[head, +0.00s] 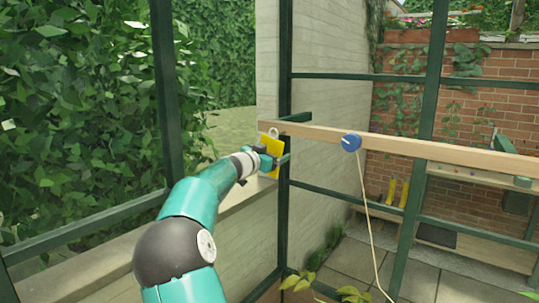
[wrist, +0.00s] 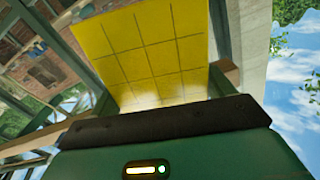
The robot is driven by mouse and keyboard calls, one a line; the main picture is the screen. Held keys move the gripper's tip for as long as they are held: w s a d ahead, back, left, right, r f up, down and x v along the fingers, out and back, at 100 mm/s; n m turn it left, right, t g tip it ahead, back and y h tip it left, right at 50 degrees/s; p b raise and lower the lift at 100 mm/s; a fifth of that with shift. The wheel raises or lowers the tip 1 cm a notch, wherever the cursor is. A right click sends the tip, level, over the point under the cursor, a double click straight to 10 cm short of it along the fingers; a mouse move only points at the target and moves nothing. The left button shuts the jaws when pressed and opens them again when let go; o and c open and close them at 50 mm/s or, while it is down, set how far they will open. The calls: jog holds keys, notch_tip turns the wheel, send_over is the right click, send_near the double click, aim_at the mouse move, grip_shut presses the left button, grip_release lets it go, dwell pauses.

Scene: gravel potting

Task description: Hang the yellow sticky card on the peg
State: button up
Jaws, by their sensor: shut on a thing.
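The yellow sticky card (head: 269,143) is at the left end of the wooden rail in the head view, with a pale ring at its top. My gripper (head: 270,161) is shut on the card's lower part. In the wrist view the card (wrist: 145,50) shows a dark grid and stands out beyond my gripper's dark jaw edge (wrist: 180,116). I cannot make out the peg for certain, nor whether the ring touches anything.
The wooden rail (head: 430,150) runs right from the card. A blue round reel (head: 351,142) with a hanging cord is on it. A dark green post (head: 284,210) stands just behind the card. Yellow boots (head: 397,192) stand by the brick wall. Leaves fill the left.

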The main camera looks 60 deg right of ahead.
jog(key=shift+s+d+f, duration=0.1)
jog(key=shift+s+d, duration=0.05)
jog(key=shift+d, duration=1)
jog(key=shift+s+d+f, duration=0.1)
jog(key=shift+d+f, duration=0.4)
jog(key=shift+d, duration=0.25)
jog(key=o, duration=0.9)
jog(key=shift+a, duration=0.1)
jog(key=w+a, duration=0.2)
jog(key=a, duration=1.1)
jog(key=shift+a, duration=0.25)
jog(key=shift+w, duration=0.15)
